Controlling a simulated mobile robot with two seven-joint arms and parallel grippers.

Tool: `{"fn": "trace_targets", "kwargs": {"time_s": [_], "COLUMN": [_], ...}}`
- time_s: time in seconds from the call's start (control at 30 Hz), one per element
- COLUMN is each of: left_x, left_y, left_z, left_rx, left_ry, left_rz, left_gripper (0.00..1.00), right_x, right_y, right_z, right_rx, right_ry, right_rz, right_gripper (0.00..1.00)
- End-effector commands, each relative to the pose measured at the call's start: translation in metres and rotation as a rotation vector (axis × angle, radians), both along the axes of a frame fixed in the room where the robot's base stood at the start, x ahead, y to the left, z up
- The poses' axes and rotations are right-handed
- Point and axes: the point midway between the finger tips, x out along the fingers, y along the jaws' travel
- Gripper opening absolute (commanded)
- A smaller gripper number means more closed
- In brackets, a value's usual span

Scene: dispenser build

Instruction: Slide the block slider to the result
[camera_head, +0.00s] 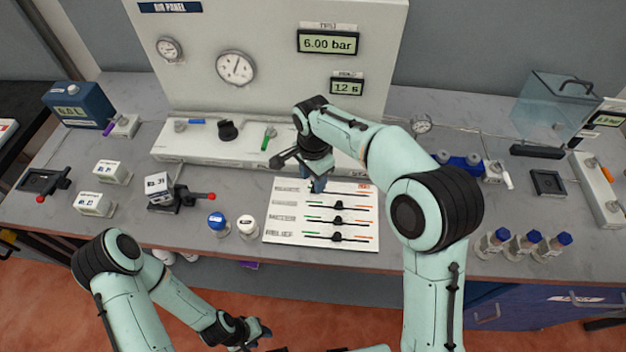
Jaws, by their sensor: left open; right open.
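A white slider board (280,239) lies flat at the front middle of the bench. It has several labelled rows, each with a thin track and orange and green marks. The labels are too small to read surely, so I cannot tell which row is the block slider. Three black knobs show near the middle of the lower tracks: the upper one (338,205), the middle one (338,220) and the lowest one (337,237). My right gripper (318,186) is open over the top row and hides part of it. My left gripper (266,333) is open, low in front of the bench.
The air panel (285,15) stands behind, with gauges and displays reading 6.00 bar and 12 s. A blue-capped jar (217,225) and a white-capped jar (247,226) stand left of the board. Several blue-capped vials (526,243) stand at the front right.

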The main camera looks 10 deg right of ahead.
Motion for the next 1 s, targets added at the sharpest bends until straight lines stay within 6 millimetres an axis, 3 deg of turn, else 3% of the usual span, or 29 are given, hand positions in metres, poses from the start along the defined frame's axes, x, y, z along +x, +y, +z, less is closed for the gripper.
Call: {"fn": "trace_targets", "kwargs": {"time_s": [0.2,0.43,0.63,1.0], "left_x": [0.01,0.019,0.021,0.021], "left_y": [0.0,0.0,0.0,0.0], "left_z": [0.011,0.02,0.022,0.022], "left_rx": [0.0,0.0,0.0,0.0], "left_ry": [-0.011,-0.021,-0.025,-0.024], "left_rz": [0.0,0.0,0.0,-0.001], "left_gripper": [0.43,0.43,0.43,0.43], "right_x": [0.002,0.002,0.001,0.0], "right_y": [0.001,0.002,0.001,0.002], "right_z": [0.055,0.097,0.111,0.111], "right_rx": [0.003,0.003,0.003,0.002], "right_ry": [-0.008,-0.006,-0.003,-0.002], "right_rz": [0.001,0.001,0.001,0.001], "right_gripper": [0.45,0.45,0.45,0.45]}}
